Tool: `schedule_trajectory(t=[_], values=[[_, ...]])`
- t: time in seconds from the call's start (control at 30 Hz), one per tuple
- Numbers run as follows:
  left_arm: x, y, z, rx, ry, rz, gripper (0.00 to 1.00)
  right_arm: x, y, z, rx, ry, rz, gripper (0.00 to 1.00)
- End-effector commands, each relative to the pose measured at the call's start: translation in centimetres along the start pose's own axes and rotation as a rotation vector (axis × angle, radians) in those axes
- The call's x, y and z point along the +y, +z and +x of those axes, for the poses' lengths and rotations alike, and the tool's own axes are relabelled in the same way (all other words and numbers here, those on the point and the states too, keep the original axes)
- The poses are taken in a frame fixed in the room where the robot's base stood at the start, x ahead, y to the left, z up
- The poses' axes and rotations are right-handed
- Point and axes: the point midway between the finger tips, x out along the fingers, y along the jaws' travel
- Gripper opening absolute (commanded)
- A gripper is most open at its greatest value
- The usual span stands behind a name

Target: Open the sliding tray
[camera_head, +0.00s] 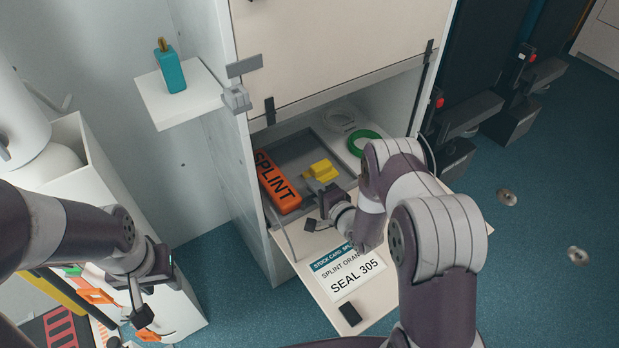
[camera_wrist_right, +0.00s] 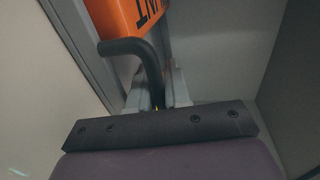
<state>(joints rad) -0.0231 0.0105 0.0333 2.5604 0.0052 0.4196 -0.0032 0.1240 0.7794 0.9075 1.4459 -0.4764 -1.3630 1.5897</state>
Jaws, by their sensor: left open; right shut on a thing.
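The sliding tray (camera_head: 298,148) is a grey, shallow tray inside the low compartment of the white cabinet. My right gripper (camera_head: 312,224) is at the tray's front, above the lowered flap. In the right wrist view, its fingers (camera_wrist_right: 158,98) are shut on a dark bent bar handle (camera_wrist_right: 148,62), with the orange pack (camera_wrist_right: 136,14) just beyond. The exact grip is partly hidden. My left gripper (camera_head: 142,306) is open and empty at lower left, away from the tray.
A small white shelf (camera_head: 190,98) with a teal bottle (camera_head: 170,72) juts out at left. A white open bin (camera_head: 95,190) stands at far left.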

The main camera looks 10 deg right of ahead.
Motion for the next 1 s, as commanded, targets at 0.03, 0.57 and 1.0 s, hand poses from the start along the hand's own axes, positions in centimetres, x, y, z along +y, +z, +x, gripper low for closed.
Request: schedule_trajectory(t=[0.03,0.57,1.0], values=[[0.0,-0.1,-1.1,0.000,0.000,0.000,0.43,-0.5,-0.4,-1.1,0.010,-0.001,0.003,0.00],[0.0,-0.5,-3.9,0.000,0.000,0.000,0.43,1.3,-0.5,-8.6,0.012,-0.007,-0.002,0.00],[0.0,-0.5,-3.9,0.000,0.000,0.000,0.43,1.4,-0.5,-9.0,0.014,-0.011,-0.004,0.00]])
